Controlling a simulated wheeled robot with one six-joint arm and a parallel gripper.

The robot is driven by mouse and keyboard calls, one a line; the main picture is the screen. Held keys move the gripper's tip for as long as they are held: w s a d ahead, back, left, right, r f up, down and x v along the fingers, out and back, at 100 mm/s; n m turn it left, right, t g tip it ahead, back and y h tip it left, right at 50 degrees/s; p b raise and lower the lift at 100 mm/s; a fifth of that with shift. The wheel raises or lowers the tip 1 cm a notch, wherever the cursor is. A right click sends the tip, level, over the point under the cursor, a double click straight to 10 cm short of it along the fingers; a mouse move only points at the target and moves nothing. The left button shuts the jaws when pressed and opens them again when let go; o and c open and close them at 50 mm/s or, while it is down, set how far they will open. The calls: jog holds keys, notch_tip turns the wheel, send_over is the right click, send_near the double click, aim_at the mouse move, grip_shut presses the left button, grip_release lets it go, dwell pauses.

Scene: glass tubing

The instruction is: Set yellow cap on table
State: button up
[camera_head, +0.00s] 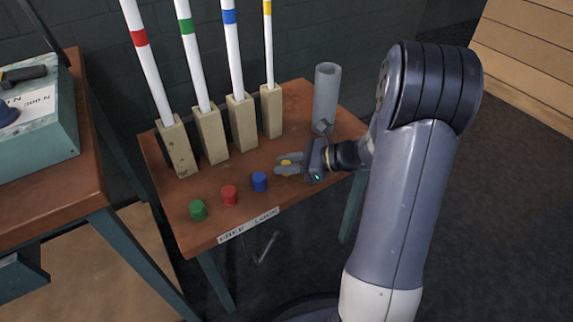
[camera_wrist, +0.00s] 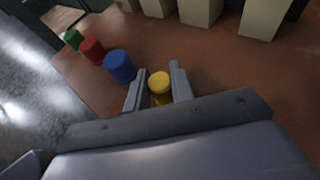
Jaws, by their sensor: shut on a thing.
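The yellow cap (camera_wrist: 160,86) is between the two fingers of my gripper (camera_wrist: 159,88) in the wrist view, and the fingers are shut on it. In the head view my gripper (camera_head: 284,164) is low over the right part of the brown table (camera_head: 225,220), with a bit of the yellow cap (camera_head: 286,162) showing between the fingers. The blue cap (camera_head: 260,181) stands just left of the gripper. I cannot tell whether the yellow cap touches the table top.
A red cap (camera_head: 229,195) and a green cap (camera_head: 198,210) stand left of the blue cap. Behind are wooden blocks (camera_head: 242,122) holding white tubes with coloured bands. A grey cylinder (camera_head: 326,95) stands at the back right. A label (camera_head: 248,225) is on the front edge.

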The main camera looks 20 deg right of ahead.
jog(key=shift+f, duration=0.1)
jog(key=shift+f, duration=0.1)
jog(key=o, duration=0.9)
jog(key=shift+r, duration=0.3)
jog(key=p+v, duration=0.4)
jog(key=v, duration=0.8)
